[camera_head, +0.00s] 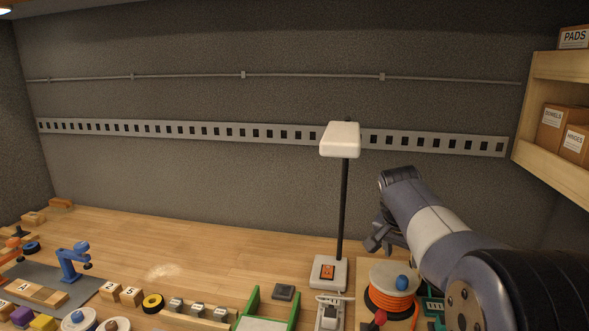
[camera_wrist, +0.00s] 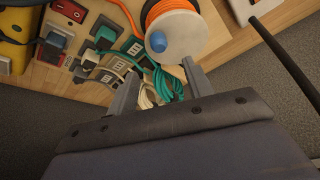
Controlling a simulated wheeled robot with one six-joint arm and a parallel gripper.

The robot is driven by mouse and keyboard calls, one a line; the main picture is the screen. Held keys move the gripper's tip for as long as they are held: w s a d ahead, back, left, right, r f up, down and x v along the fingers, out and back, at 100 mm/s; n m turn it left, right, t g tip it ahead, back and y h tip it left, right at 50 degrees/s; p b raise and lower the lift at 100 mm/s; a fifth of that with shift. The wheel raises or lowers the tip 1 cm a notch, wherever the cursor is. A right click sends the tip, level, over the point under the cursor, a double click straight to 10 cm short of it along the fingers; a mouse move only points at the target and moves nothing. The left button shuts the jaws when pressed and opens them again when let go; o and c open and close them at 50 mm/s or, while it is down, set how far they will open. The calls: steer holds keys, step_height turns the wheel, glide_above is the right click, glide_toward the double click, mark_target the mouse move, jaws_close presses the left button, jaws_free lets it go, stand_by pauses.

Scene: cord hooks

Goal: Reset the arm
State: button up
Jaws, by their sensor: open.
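My arm (camera_head: 440,235) reaches in from the lower right of the head view. My gripper (camera_head: 378,240) hangs near the back of the bench, just right of the lamp pole. In the wrist view my gripper (camera_wrist: 158,82) is open, with its two fingers apart and nothing held between them. Beyond the fingers are coiled cords, a teal cord (camera_wrist: 150,62) and a pale cord (camera_wrist: 146,96), partly hidden by the fingers. I cannot tell how far below the fingertips they lie.
A desk lamp (camera_head: 340,140) on a black pole stands close left of my gripper. An orange cord reel (camera_head: 392,285) with a blue knob sits below it. Cardboard boxes fill a shelf (camera_head: 548,150) at right. The bench (camera_head: 215,245) is clear at the middle back.

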steer(key=p+x, duration=0.1)
steer(key=x, duration=1)
steer(key=shift+s+d+f, duration=0.15)
steer(key=shift+f, duration=0.05)
steer(key=shift+d+r+p, duration=0.1)
steer(key=shift+r+p, duration=0.15)
steer(key=shift+p, duration=0.15)
steer(key=shift+d+n, duration=0.15)
steer(key=shift+n, duration=0.35)
steer(key=shift+d+n+y+p, duration=0.3)
steer(key=shift+n+y+p, duration=0.1)
steer(key=shift+n+p, duration=0.35)
steer(key=b+v, duration=0.2)
steer(key=v, duration=0.9)
steer(key=m+g+h, duration=0.2)
steer(key=m+g, duration=0.4)
steer(key=m, duration=1.2)
glide_toward(405, 279)
steer(key=shift+w+r, duration=0.35)
steer(key=shift+w, duration=0.15)
